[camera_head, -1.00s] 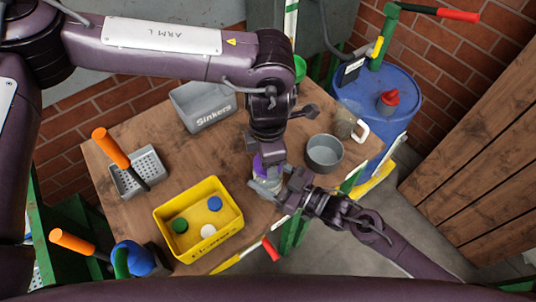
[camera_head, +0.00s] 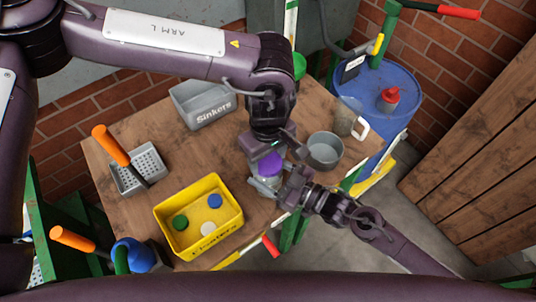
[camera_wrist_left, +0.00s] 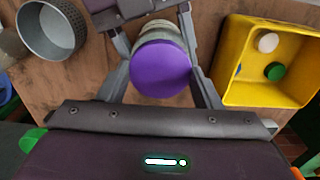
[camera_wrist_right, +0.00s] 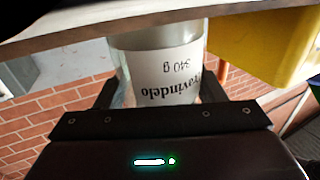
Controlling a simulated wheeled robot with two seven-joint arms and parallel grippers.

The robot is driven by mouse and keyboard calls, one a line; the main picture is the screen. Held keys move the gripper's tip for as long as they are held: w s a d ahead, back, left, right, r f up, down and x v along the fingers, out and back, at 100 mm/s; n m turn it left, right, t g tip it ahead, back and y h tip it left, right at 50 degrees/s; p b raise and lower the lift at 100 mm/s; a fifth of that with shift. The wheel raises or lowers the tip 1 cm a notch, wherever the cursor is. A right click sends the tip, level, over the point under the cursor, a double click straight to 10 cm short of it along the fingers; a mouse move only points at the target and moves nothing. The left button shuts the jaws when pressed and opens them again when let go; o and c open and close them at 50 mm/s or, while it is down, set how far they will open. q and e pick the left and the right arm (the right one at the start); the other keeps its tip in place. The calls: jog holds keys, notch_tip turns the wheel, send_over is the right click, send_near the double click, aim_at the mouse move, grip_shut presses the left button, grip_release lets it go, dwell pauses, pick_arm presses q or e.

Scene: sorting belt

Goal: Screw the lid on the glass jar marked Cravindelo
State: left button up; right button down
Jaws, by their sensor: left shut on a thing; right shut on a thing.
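The glass jar (camera_wrist_right: 160,75) marked "Cravindelo" and "340 g" shows in the right wrist view, where its label is upside down. In the head view the jar (camera_head: 265,184) is at the table's front edge, partly hidden by my arms. The purple lid (camera_wrist_left: 160,68) is on top of the jar's mouth; it also shows in the head view (camera_head: 270,164). My left gripper (camera_head: 264,158) comes from above and is shut on the lid, one finger on each side. My right gripper (camera_head: 281,184) is shut on the jar's body from the right. I cannot tell how tight the lid is.
A yellow bin (camera_head: 175,238) holding green, blue and white round pieces stands left of the jar. A grey "Sinkers" bin (camera_head: 207,118), a grey round pot (camera_head: 325,160) and a perforated tray (camera_head: 146,181) are also on the table. A blue drum (camera_head: 400,85) stands behind right.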

pick_arm(q)
jog(key=m, duration=0.4)
jog(key=shift+d+r+m, duration=0.1)
jog(key=shift+m, duration=1.3)
jog(key=o, duration=0.9)
jog(key=shift+r, duration=2.15)
jog(key=shift+o, duration=0.3)
